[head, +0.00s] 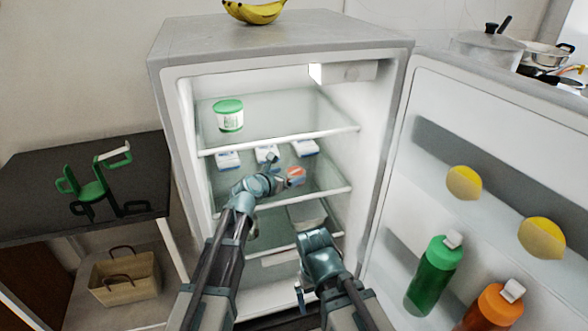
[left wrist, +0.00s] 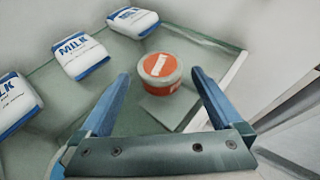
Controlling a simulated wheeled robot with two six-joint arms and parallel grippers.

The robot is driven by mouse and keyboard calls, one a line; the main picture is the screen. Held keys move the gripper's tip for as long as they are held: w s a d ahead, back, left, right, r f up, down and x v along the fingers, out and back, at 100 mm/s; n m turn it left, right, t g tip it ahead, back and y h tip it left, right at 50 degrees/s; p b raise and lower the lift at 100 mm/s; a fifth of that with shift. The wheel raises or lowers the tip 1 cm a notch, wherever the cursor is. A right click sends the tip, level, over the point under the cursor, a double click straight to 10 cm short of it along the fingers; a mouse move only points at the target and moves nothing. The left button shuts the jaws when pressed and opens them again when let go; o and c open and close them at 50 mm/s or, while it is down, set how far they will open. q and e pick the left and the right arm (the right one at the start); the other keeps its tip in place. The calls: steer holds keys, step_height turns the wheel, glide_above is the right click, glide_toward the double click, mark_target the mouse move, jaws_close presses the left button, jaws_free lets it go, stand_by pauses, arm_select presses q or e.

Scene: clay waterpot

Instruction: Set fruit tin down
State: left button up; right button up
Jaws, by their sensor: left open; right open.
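The fruit tin (left wrist: 160,68), round with an orange label and a pale band, stands on the glass middle shelf of the open fridge. It also shows in the head view (head: 296,174). My left gripper (head: 281,178) reaches into the fridge at that shelf, just left of the tin. In the left wrist view its two blue fingers (left wrist: 160,80) are spread, with the tin ahead between their tips and a gap on each side. My right gripper (head: 301,294) is low in front of the fridge, small and partly hidden by its arm; it holds nothing visible.
Several milk packs (left wrist: 82,56) stand on the same shelf, left of the tin. A green-lidded tub (head: 229,115) is on the shelf above. The open door (head: 440,110) at right holds lemons (head: 463,182) and bottles (head: 434,272). Bananas (head: 255,11) lie on top of the fridge.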

mark_target(295, 172)
arm_select(q)
steer(key=p+v, duration=0.1)
steer(key=v, duration=0.5)
steer(key=shift+p, duration=0.35)
steer(key=b+x, duration=0.4)
steer(key=x, duration=0.8)
steer(key=shift+a+b, duration=0.1)
steer(key=shift+b, duration=0.2)
steer(key=shift+w+f, duration=0.1)
steer(key=shift+f, duration=0.1)
steer(key=shift+r, duration=0.2)
steer(key=shift+f, duration=0.1)
